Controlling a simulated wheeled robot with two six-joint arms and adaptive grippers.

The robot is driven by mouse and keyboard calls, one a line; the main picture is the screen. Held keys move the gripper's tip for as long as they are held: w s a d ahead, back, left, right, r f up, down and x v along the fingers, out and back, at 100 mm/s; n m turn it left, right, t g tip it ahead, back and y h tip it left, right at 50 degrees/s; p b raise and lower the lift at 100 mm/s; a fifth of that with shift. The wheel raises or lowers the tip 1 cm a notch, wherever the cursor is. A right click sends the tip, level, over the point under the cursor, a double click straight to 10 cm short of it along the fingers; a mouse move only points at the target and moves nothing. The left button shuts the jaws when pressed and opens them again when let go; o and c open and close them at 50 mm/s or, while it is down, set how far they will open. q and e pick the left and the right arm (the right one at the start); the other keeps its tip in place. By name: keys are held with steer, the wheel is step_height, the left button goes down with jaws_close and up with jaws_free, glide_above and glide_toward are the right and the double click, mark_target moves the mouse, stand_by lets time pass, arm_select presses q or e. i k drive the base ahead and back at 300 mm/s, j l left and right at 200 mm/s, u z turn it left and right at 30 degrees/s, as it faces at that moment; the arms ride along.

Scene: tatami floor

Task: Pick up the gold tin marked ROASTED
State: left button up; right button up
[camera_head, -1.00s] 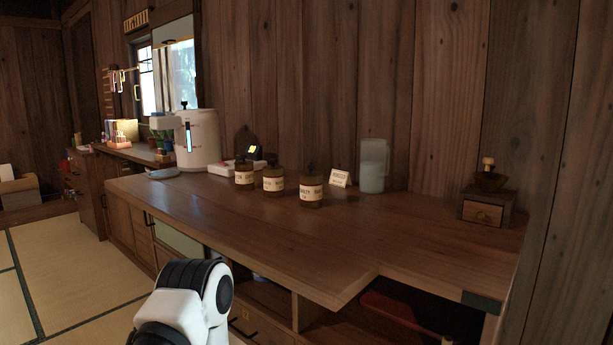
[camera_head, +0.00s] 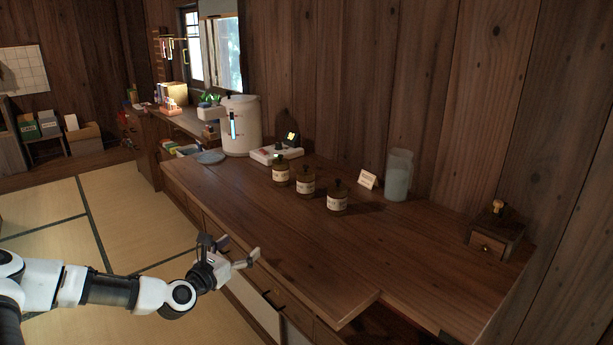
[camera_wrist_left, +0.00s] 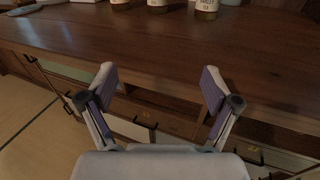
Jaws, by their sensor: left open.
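Three small dark gold-brown tins with pale labels and dark knobbed lids stand upright in a row on the wooden counter: the left tin (camera_head: 280,172), the middle tin (camera_head: 304,185) and the right tin (camera_head: 337,199). Their labels are too small to read surely in the head view. In the left wrist view the lower parts of the left tin (camera_wrist_left: 121,4), middle tin (camera_wrist_left: 157,5) and right tin (camera_wrist_left: 207,9) show at the top edge. My left gripper (camera_head: 234,252) is open and empty at the counter's front edge, short of the tins; its fingers (camera_wrist_left: 158,75) stand wide apart. My right gripper is out of view.
The counter (camera_head: 300,235) is bare in front of the tins. Behind them stand a small card (camera_head: 367,180) and a translucent jug (camera_head: 398,176). A white dispenser (camera_head: 241,128) stands at the left, a small drawer box (camera_head: 494,238) at the right.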

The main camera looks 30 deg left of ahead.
mark_target(305, 185)
steer(key=i+j, duration=0.1)
steer(key=i, duration=0.85)
